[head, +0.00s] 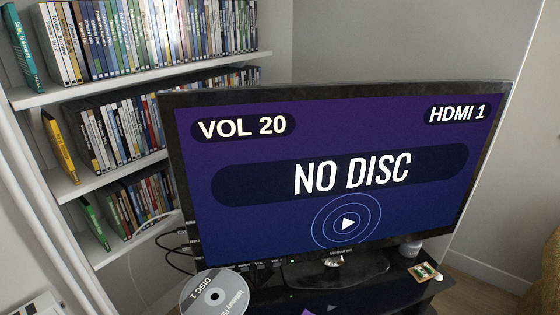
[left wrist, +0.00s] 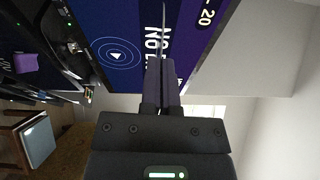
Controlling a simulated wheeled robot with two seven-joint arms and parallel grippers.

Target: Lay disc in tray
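A silver disc (head: 213,296) labelled "DISC 1" shows at the bottom of the head view, in front of the television's lower left corner. In the left wrist view the disc (left wrist: 163,16) is seen edge-on as a thin line. My left gripper (left wrist: 163,62) is shut on its edge, with the disc sticking out past the fingertips. The head view does not show the left gripper's fingers. My right gripper is in neither view. I cannot make out a disc tray in either view.
The television (head: 335,170) reads "NO DISC" and stands on a black cabinet (head: 385,300). A small patterned item (head: 425,272) and a grey cylinder (head: 410,248) are at its right. Shelves of cases (head: 110,85) stand behind. A purple object (left wrist: 26,62) shows in the left wrist view.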

